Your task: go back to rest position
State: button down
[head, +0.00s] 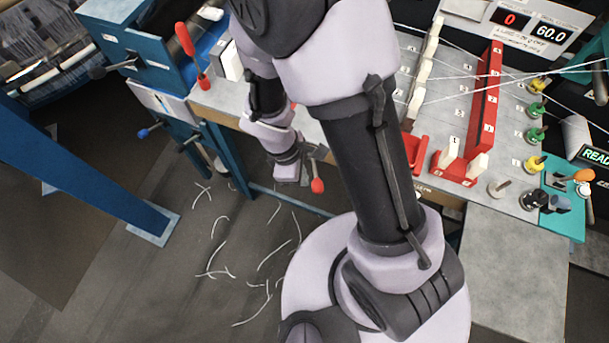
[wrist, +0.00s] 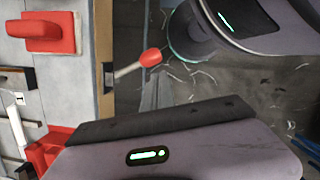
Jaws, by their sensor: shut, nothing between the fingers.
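My gripper (wrist: 163,92) points out from the bottom of the wrist view, with its grey fingers shut and empty. In the head view my wrist end hangs just off the front edge of the loom table (head: 475,228), partly behind my large arm link. A red-knobbed lever (head: 317,185) sticks out from the table edge close to it. That lever also shows in the wrist view (wrist: 150,58), just above the fingers; I cannot tell how wide the gap is.
A red slotted rack (head: 485,110), a teal tray (head: 562,225) and green and yellow spools (head: 536,135) are on the table. A blue machine (head: 140,45) with a red-handled lever (head: 187,45) stands left. The floor (head: 150,290) holds scattered white thread scraps.

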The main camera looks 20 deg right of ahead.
jog(key=p+v, duration=0.2)
jog(key=v, duration=0.1)
jog(key=p+v, duration=0.1)
jog(key=shift+a+r, duration=0.3)
jog(key=shift+a, duration=0.05)
notch_tip(320, 180, up, 8)
jog(key=w+d+m+t+y+b, duration=0.1)
jog(key=d+m+t+y+b, duration=0.15)
jog(key=m+b, duration=0.6)
jog(key=s+r+m+t+y+b, duration=0.2)
jog(key=s+r+m+t+b, duration=0.2)
jog(key=m, duration=0.5)
notch_tip(320, 180, up, 3)
jog(key=s+b, duration=0.1)
jog(key=s, duration=0.1)
jog(key=shift+s+m, duration=0.25)
jog(key=shift+m, duration=0.1)
jog(key=shift+r, duration=0.1)
